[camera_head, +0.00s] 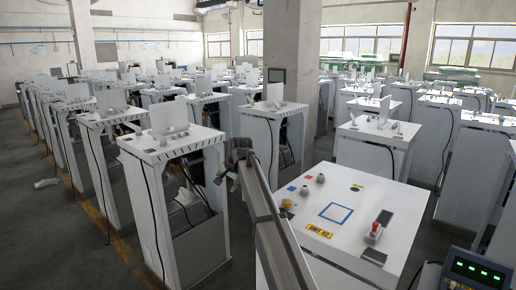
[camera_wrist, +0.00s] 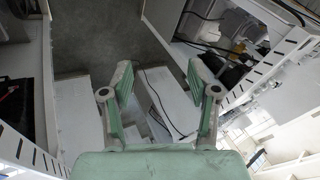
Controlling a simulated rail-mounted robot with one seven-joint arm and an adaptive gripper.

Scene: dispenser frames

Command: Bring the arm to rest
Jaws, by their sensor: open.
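My gripper (camera_wrist: 158,80) shows in the wrist view with its two green fingers spread apart and nothing between them. Beyond the fingers are a grey floor and the white sides of cabinets. In the head view my arm reaches up from the bottom centre. Its end is a dark joint between a white dispenser frame (camera_head: 176,146) on the left and a white cabinet (camera_head: 352,190) on the right. The fingers are hard to make out in that view.
The right cabinet top bears knobs, a blue square outline (camera_head: 336,213), a red switch (camera_head: 379,226) and a yellow "UNIT 02" label (camera_head: 319,231). A display box (camera_head: 477,269) is at the lower right. Rows of white frames and a concrete pillar (camera_head: 293,60) stand behind.

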